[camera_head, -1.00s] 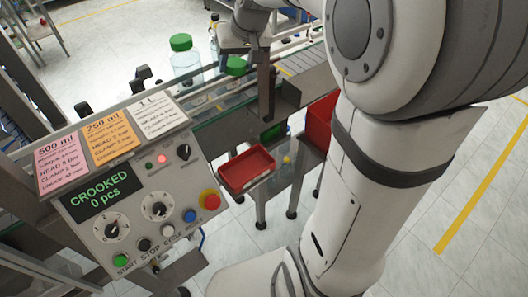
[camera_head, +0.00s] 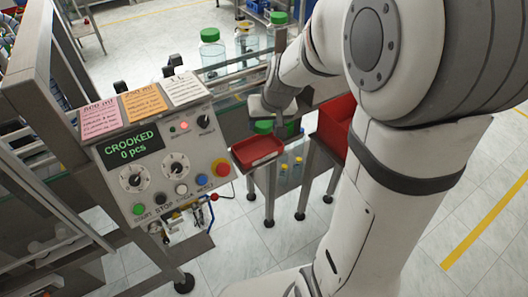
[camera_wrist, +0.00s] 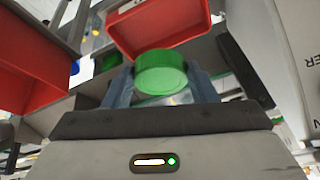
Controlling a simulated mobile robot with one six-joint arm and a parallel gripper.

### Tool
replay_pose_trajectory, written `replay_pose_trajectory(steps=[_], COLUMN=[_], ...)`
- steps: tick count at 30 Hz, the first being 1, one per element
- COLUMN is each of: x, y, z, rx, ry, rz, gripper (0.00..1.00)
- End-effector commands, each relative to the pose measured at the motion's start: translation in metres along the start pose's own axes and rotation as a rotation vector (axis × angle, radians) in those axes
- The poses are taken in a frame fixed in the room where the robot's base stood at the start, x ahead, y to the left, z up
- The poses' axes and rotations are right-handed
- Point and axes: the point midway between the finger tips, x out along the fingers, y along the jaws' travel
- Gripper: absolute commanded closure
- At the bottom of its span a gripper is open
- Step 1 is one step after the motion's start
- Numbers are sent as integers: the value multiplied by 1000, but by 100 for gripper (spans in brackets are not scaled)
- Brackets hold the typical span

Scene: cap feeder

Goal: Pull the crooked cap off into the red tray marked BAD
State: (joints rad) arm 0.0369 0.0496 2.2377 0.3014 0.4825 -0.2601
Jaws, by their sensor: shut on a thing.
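My gripper (camera_head: 264,118) is shut on a green cap (camera_wrist: 161,73). In the wrist view the cap sits between the two grey fingers, clear of any bottle. In the head view the green cap (camera_head: 263,127) shows under my gripper, just behind and above a small shallow red tray (camera_head: 257,151). That tray looks empty. A red tray (camera_wrist: 160,28) also shows beyond the cap in the wrist view. A deeper red bin (camera_head: 337,125) stands to the right. I cannot read a BAD mark on either.
A control panel (camera_head: 160,165) stands left of the tray, its display reading CROOKED, 0 pcs. Behind are a rail and bottles, with green caps on a left one (camera_head: 209,35) and a right one (camera_head: 277,18). Thin legs stand below the tray.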

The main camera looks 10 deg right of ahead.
Motion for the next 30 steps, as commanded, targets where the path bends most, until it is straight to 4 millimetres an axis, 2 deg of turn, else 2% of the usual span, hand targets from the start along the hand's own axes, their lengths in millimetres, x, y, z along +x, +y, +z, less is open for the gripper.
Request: replay_pose_trajectory(steps=[1, 6, 15, 16, 24, 30], x=[10, 22, 22, 22, 22, 22], y=[3, 6, 7, 7, 7, 7], z=[4, 9, 9, 9, 9, 9], rx=[3, 6, 7, 7, 7, 7], ry=[-1, 0, 0, 0, 1, 1], rz=[1, 3, 3, 3, 3, 3], gripper=[69, 69, 69, 46, 23, 23])
